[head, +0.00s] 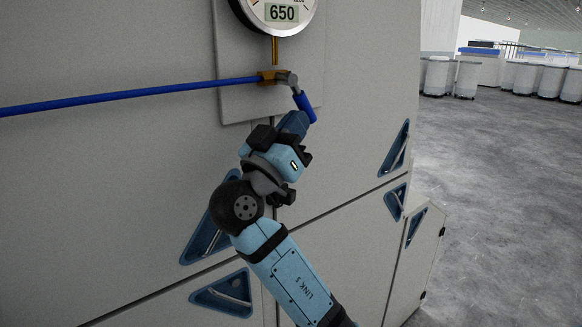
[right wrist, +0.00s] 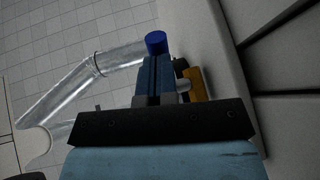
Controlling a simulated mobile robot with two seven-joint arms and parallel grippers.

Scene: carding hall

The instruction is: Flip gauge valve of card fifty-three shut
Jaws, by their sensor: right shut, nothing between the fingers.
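The round gauge (head: 277,14) on the card's grey panel reads 650. Below it is a brass valve (head: 268,77) with a metal stem and a blue lever handle (head: 305,106) that slants down and to the right. My right gripper (head: 297,119) is shut and empty, its dark blue fingers right beside the handle's lower end. In the right wrist view the handle's blue end (right wrist: 156,42) shows just past the fingertips (right wrist: 157,62), and the brass body (right wrist: 195,84) is to their right. I cannot tell whether they touch. My left gripper is not in view.
A blue tube (head: 130,97) runs left from the valve along the panel. Recessed blue triangular latches (head: 225,294) sit in the lower panels. Open grey floor (head: 500,170) lies to the right, with pale bins (head: 467,79) at the back. A silvery duct (right wrist: 75,88) shows in the wrist view.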

